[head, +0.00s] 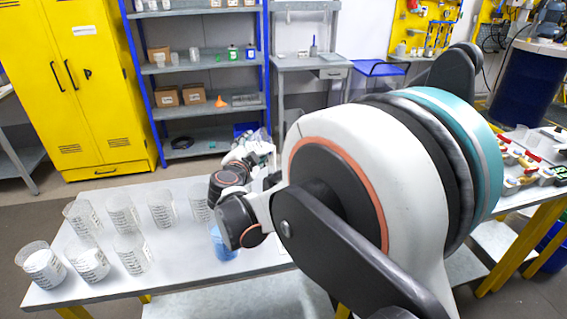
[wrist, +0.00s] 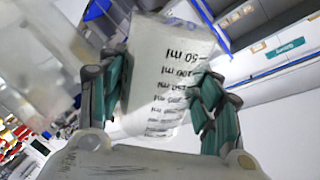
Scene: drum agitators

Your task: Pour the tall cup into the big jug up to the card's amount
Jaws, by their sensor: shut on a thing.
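My gripper (wrist: 160,95) is shut on a clear, tapered cup (wrist: 165,75) with black ml marks. Its marks read upside down in the wrist view, and a teal-padded finger presses on each side. In the head view my gripper (head: 255,152) is small, beyond the table's far edge, partly behind my arm. A container with blue contents (head: 222,243) stands on the table, partly covered by my arm. I cannot tell which container is the big jug, and I cannot make out the card or the held cup's contents.
Several clear graduated containers stand on the left of the table (head: 190,275); two at the front left (head: 42,265) (head: 90,265) hold white material. A blue-framed shelf (head: 205,95) and yellow cabinet (head: 85,90) stand behind. My arm hides the table's right part. The table's front middle is clear.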

